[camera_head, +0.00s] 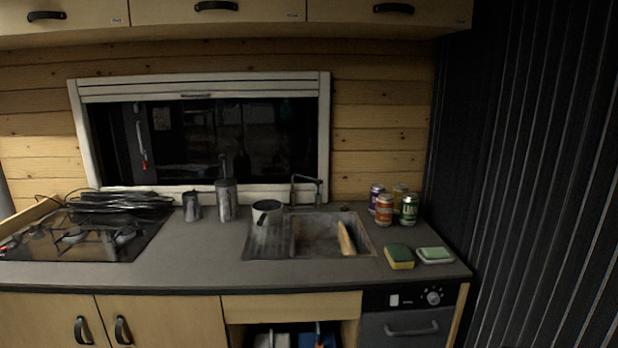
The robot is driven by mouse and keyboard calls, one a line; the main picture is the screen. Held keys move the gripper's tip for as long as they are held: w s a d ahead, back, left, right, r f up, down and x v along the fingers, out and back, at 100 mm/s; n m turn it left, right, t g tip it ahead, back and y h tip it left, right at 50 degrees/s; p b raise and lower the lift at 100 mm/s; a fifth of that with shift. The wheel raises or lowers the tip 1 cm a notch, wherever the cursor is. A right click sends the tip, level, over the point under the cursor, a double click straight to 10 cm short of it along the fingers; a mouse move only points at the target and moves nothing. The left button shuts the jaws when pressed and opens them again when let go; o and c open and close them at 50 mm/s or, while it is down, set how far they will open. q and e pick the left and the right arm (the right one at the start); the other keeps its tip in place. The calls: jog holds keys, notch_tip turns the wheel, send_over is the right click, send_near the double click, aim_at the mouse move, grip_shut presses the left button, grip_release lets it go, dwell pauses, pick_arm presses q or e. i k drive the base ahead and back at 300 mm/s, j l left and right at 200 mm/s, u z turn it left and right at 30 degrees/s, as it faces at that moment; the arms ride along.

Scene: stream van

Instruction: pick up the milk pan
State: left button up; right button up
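A small pale pan with a dark inside, which looks like the milk pan (266,210), is at the back left corner of the sink (249,246). It seems to rest on the sink's left drainer or rim; I cannot tell which. A short dark part, perhaps its handle, shows at its front and is hard to make out. Neither of my grippers is in view.
A faucet (306,189) rises just right of the pan. Grey canisters (227,201) stand to its left. A wooden board (346,239) leans in the sink. Several cans (384,210) and a sponge (399,257) are at right. The stove (95,238) is at left; counter between is clear.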

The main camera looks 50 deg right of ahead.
aim_at(265, 216)
jog(key=z, duration=1.55)
